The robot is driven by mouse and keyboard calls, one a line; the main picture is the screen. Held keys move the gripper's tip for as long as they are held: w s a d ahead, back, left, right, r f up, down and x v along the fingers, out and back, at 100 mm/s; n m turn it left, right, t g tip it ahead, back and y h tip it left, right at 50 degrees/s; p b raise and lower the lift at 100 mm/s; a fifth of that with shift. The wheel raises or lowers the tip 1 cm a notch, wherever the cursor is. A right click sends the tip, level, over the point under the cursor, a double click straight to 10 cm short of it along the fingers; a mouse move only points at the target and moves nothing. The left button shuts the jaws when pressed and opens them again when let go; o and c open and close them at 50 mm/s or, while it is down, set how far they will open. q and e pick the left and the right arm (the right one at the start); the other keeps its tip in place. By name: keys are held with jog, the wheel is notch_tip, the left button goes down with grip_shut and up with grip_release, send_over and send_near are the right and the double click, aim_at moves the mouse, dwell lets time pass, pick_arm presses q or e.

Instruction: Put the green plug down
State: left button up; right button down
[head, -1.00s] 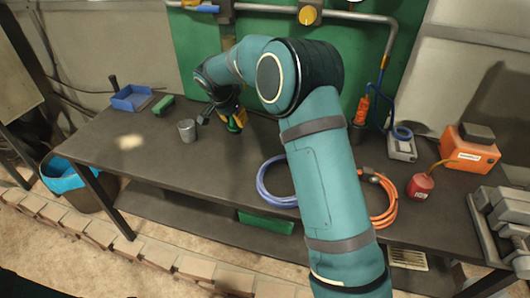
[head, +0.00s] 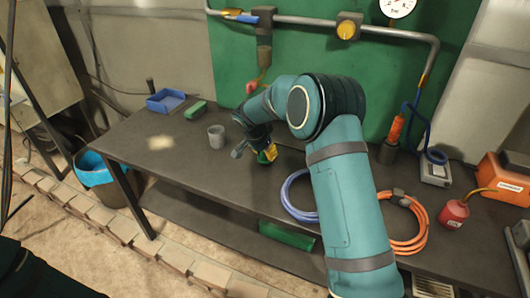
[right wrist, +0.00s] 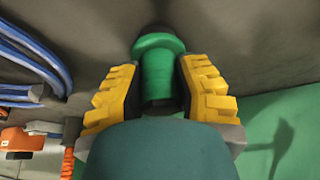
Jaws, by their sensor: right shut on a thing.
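The green plug (right wrist: 158,68) is between the two yellow-padded fingers of my right gripper (right wrist: 160,80) in the right wrist view. The gripper is shut on it. A dark tip shows at the plug's far end, against the grey bench top. In the head view my right gripper (head: 268,154) is low over the workbench (head: 190,165), right of the grey cup. Only a bit of green shows there, and I cannot tell whether the plug touches the bench. My left gripper is not in view.
A grey cup (head: 216,136), green block (head: 195,109) and blue bin (head: 165,100) stand to the left. A blue hose coil (head: 290,205) and an orange hose coil (head: 424,225) lie to the right. The bench's left front is clear.

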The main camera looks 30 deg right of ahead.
jog(key=shift+f, duration=0.1)
jog(key=c, duration=0.7)
grip_release()
jog(key=shift+c, duration=0.2)
jog(key=shift+r, duration=0.3)
jog(key=p+v, duration=0.1)
jog(key=v, duration=1)
jog(key=shift+r, duration=0.3)
jog(key=shift+a, duration=0.15)
